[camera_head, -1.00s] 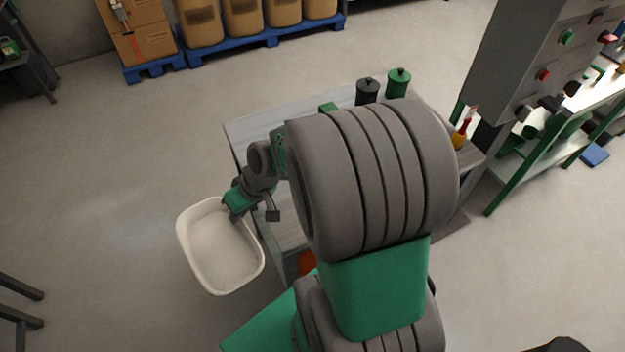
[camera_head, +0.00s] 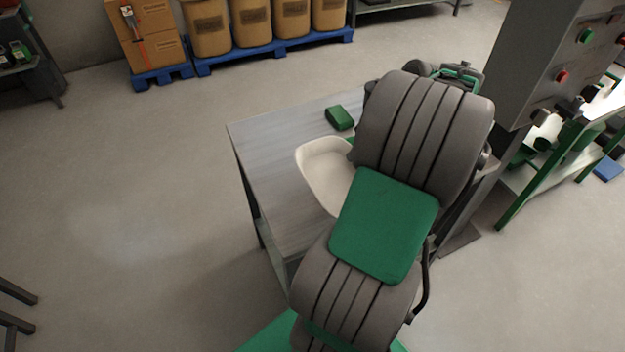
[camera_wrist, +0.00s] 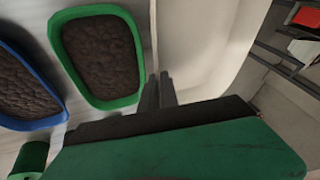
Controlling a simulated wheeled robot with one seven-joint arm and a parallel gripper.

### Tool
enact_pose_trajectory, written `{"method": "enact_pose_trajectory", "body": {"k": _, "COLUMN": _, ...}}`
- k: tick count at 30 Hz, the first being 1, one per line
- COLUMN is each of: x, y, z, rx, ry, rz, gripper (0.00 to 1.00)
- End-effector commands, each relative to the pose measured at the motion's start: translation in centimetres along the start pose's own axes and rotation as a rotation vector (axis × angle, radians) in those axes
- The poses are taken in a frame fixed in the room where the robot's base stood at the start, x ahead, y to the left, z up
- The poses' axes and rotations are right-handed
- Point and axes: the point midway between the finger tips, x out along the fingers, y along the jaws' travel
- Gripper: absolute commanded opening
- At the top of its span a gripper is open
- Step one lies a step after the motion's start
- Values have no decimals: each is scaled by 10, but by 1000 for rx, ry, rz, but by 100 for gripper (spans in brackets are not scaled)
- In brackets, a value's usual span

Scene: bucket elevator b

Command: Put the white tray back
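The white tray (camera_head: 322,172) is over the grey table, partly hidden behind my arm. I cannot tell whether it touches the table top. In the wrist view the white tray (camera_wrist: 205,45) fills the upper middle and right, looking empty where it shows. My gripper (camera_wrist: 158,90) has its two dark fingers close together at the tray's near edge, shut on it. In the head view the fingers are hidden behind my arm.
The grey table (camera_head: 265,150) has a small green box (camera_head: 340,118) on it. The wrist view shows a green tray (camera_wrist: 141,90) and a blue tray (camera_wrist: 35,122) of dark material, and a green canister (camera_wrist: 30,157). A control cabinet (camera_head: 540,60) stands at right.

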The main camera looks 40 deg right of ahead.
Motion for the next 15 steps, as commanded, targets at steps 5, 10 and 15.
{"method": "enact_pose_trajectory", "body": {"k": 5, "x": 42, "y": -15, "z": -37, "rx": -5, "ry": -3, "rz": -4, "gripper": 0}}
{"method": "enact_pose_trajectory", "body": {"k": 10, "x": 88, "y": -14, "z": -48, "rx": 0, "ry": -3, "rz": -4, "gripper": 0}}
{"method": "enact_pose_trajectory", "body": {"k": 15, "x": 109, "y": -14, "z": -54, "rx": 0, "ry": 0, "rz": -2, "gripper": 0}}
